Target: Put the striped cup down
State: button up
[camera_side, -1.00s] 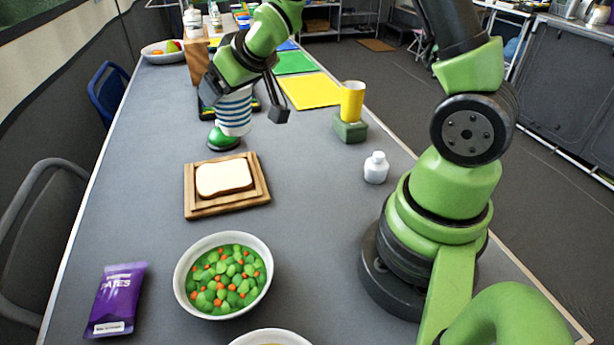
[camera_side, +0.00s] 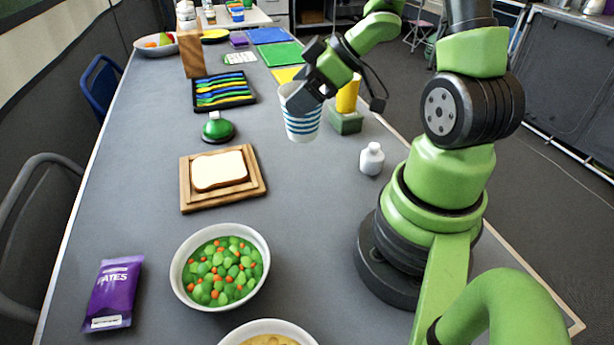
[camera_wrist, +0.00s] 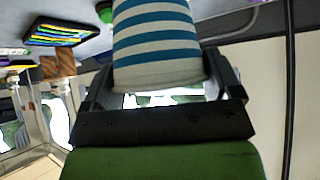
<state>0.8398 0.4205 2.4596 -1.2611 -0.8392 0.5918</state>
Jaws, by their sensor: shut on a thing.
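The striped cup (camera_side: 302,124) is white with blue bands. In the wrist view the striped cup (camera_wrist: 158,45) fills the space between the fingers of my gripper (camera_wrist: 158,92).
A yellow cup (camera_side: 348,95) stands on a green block (camera_side: 345,121) just right of the cup. A white bottle (camera_side: 371,159), a bread board (camera_side: 253,187), a green-domed object (camera_side: 218,128) and a cutlery tray (camera_side: 223,103) are nearby. Grey table is bare between the board and bottle.

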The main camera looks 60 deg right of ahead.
jog(key=shift+s+f, duration=0.15)
jog(key=shift+s, duration=0.2)
jog(key=shift+f, duration=4.9)
jog(key=shift+f, duration=0.15)
